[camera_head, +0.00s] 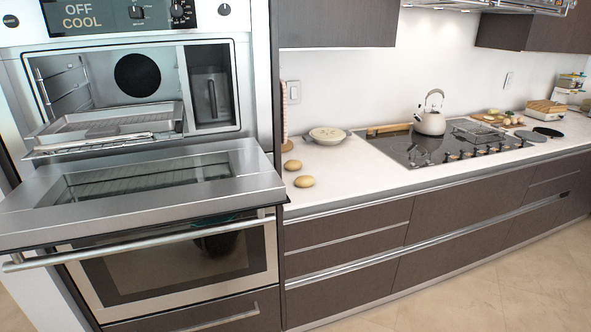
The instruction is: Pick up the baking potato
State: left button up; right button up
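Two tan, rounded potatoes lie on the white counter just right of the oven tower. One potato (304,181) is nearer the counter's front edge. The other potato (293,165) lies a little behind it and to the left. They are apart from each other, and I cannot tell which one is the baking potato. Neither of my grippers is in view.
The upper oven's door (150,185) is folded down and juts forward left of the potatoes. A tray (105,125) sits on its rack. A pale bowl (327,135) and a kettle (430,122) on the cooktop (405,150) stand farther right. Counter (350,175) right of the potatoes is clear.

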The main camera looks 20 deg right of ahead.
aim_at(305, 181)
jog(key=i+l, duration=0.15)
jog(key=l, duration=0.2)
jog(key=i+l, duration=0.15)
jog(key=l, duration=0.2)
jog(key=i+l+u, duration=0.1)
jog(key=l, duration=0.25)
jog(key=i+l, duration=0.15)
jog(key=l, duration=0.25)
jog(key=i+l+u, duration=0.1)
jog(key=l, duration=0.25)
jog(key=i+l, duration=0.15)
jog(key=l, duration=0.25)
